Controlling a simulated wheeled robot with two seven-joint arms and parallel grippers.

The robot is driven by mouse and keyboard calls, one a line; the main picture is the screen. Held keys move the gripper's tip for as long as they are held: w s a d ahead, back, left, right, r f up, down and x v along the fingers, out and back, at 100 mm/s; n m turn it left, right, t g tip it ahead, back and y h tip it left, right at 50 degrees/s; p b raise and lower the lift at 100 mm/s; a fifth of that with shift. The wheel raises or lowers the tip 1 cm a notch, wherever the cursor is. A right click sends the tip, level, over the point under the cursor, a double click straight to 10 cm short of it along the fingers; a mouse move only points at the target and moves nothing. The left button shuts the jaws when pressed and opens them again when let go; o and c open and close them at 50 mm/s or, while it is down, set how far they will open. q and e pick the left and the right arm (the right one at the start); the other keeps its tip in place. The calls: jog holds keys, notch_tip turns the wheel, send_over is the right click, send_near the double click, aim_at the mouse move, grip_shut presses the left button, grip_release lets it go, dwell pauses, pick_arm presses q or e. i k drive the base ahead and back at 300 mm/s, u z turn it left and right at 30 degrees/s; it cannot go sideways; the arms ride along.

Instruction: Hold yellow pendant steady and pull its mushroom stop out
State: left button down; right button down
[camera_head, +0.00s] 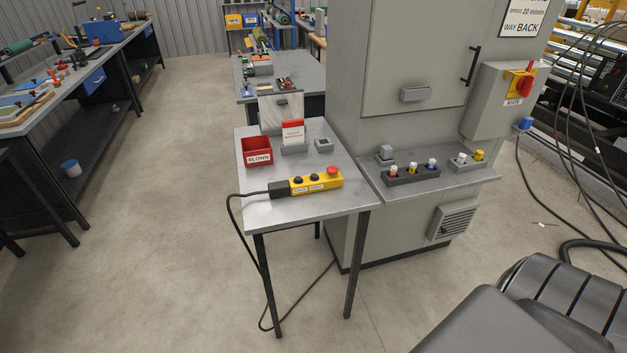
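The yellow pendant (315,184) lies flat on a small grey metal table. A black cable runs from the pendant's left end, over the table edge and down to the floor. Neither of my grippers is in this view, and nothing touches the pendant.
A red labelled bin (257,151), a holder with a red and white card (293,135) and a small grey block (323,144) stand behind the pendant on the table (225,211). A grey cabinet (382,120) with a shelf (450,181) of fuse-like parts adjoins at right. Open floor lies left.

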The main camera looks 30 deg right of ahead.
aim_at(332, 170)
jog(key=z, duration=0.55)
jog(key=k, duration=0.65)
jog(key=z, duration=0.8)
jog(key=i, duration=1.75)
jog(key=u, duration=0.7)
